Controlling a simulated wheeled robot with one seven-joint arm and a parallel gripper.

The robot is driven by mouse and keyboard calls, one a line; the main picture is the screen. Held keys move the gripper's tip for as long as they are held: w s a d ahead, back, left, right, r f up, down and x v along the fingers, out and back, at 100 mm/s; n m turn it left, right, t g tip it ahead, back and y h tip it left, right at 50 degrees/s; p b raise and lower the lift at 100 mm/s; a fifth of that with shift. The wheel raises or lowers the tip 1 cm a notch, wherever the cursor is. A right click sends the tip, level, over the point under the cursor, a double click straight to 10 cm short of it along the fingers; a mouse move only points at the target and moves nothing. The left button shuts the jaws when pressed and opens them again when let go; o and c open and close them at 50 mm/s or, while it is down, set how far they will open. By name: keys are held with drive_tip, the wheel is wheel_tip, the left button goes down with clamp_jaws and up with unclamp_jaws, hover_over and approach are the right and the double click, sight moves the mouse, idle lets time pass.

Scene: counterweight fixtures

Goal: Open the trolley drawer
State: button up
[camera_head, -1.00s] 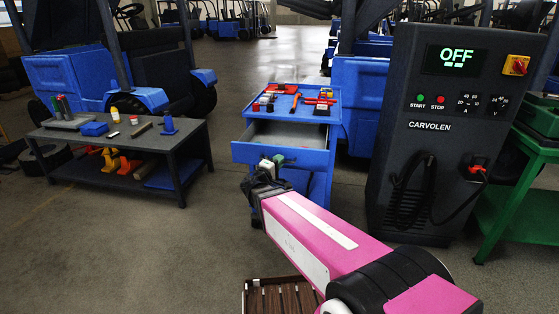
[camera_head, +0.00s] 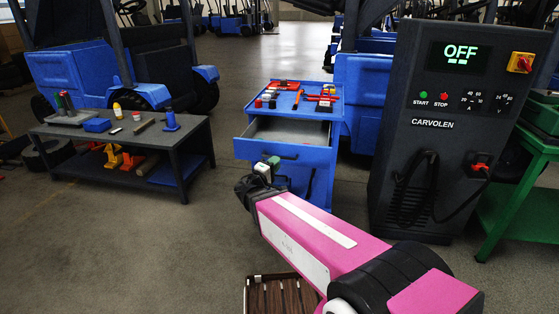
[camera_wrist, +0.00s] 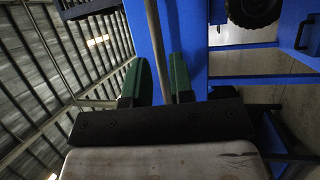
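The blue trolley (camera_head: 321,136) stands at the centre of the head view. Its drawer (camera_head: 248,150) is pulled out, and the grey inside shows as empty. A dark bar handle (camera_head: 275,153) runs across the drawer front. My gripper (camera_head: 268,165) is just in front of and below the handle in this view. In the wrist view its two green fingers (camera_wrist: 161,80) are apart, with a grey bar, seemingly the handle (camera_wrist: 153,30), lined up between them. I see no clear contact with the bar. The fingers look empty.
Red, orange and dark tools (camera_head: 300,91) lie on the trolley top. The dark console (camera_head: 425,150) reading OFF stands close on the right. A low dark bench (camera_head: 165,147) with small items is at left. Floor is clear between bench and trolley. A slatted brown crate (camera_head: 280,296) is below my arm.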

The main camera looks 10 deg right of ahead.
drive_tip(key=v, duration=0.6)
drive_tip(key=shift+s, duration=0.25)
drive_tip(key=shift+a+f, duration=0.1)
drive_tip(key=s+d+f+m+g+y, duration=0.4)
drive_tip(key=d+f+g+y, duration=0.2)
drive_tip(key=d+f+g, duration=0.1)
drive_tip(key=s+d+f+m+g+y, duration=0.4)
drive_tip(key=d+f+m+g+y, duration=0.1)
drive_tip(key=d+f+g+y, duration=0.2)
drive_tip(key=shift+d+f+g, duration=0.5)
drive_tip(key=shift+d+f, duration=0.2)
drive_tip(key=shift+f, duration=0.15)
